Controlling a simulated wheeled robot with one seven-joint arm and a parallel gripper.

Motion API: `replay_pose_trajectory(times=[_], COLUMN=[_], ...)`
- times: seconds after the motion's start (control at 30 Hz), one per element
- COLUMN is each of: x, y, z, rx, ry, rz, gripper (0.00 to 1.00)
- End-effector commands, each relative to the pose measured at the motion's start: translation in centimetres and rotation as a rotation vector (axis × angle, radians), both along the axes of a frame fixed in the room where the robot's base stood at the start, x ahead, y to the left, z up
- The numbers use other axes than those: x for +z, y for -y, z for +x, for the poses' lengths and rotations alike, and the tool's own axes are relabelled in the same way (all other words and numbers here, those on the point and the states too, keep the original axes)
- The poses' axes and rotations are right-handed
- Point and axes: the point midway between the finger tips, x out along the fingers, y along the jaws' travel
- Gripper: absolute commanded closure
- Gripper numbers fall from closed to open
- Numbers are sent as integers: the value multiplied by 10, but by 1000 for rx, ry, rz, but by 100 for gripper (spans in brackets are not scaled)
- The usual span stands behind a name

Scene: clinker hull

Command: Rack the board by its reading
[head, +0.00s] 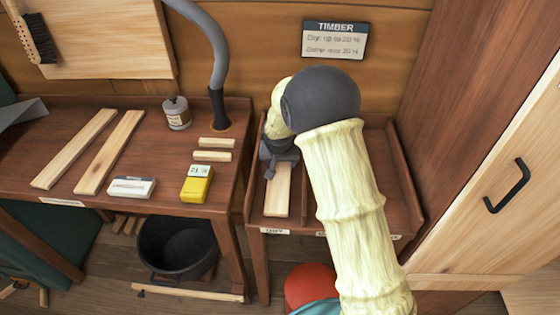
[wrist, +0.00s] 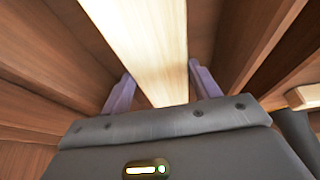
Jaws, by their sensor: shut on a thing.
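A pale board (head: 277,195) is in the left bay of the timber rack (head: 398,200), lengthwise; I cannot tell if it rests on the bottom. My gripper (head: 271,172) is shut on its far part. In the wrist view the board (wrist: 140,40) runs between the two fingers (wrist: 155,88). The yellow moisture meter (head: 196,188) on the bench has a display that seems to read 21 %. The TIMBER sign (head: 335,40) has a dry line and a damp line, seemingly split at 20 %. The left bay's label (head: 274,231) looks like DRY; my arm partly hides the right bay.
Two long boards (head: 110,150), a white box (head: 131,187), a can (head: 176,112) and two short sticks (head: 213,149) lie on the left bench (head: 60,185). A grey hose (head: 214,60) rises behind. A black bucket (head: 178,245) stands below. A cabinet (head: 500,180) closes the right side.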

Motion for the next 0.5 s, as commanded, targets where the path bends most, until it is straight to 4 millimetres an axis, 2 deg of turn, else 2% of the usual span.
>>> replay_pose_trajectory(times=[0.5], x=[-5], y=[-1], z=[0], rx=[2], ry=[1], rz=[0], gripper=[67])
